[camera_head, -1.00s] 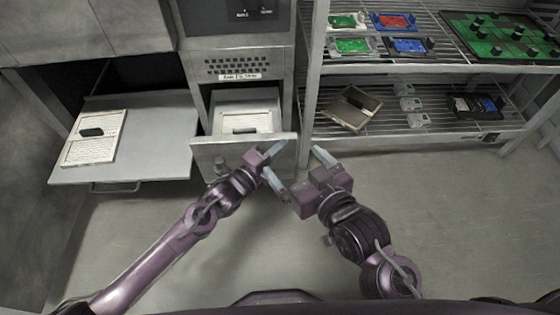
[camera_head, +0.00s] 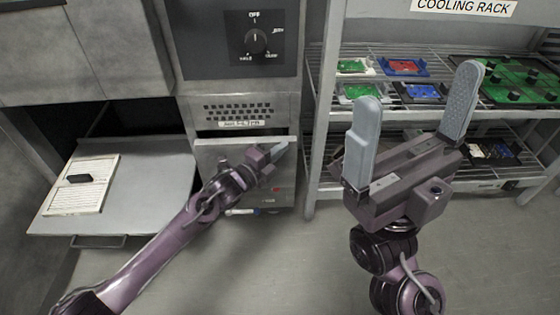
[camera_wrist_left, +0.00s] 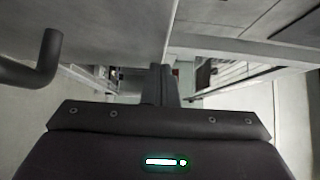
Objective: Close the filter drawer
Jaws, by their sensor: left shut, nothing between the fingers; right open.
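The filter drawer (camera_head: 215,160) is in the grey cabinet below the vent holes and the label strip. My right gripper (camera_head: 415,125) is raised on the right, open and empty, in front of the rack.
A grey tray (camera_head: 150,205) sticks out at left with a white framed panel (camera_head: 82,186) on it. The control dial (camera_head: 257,42) is above the drawer. The cooling rack (camera_head: 325,130) holds coloured boards at right.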

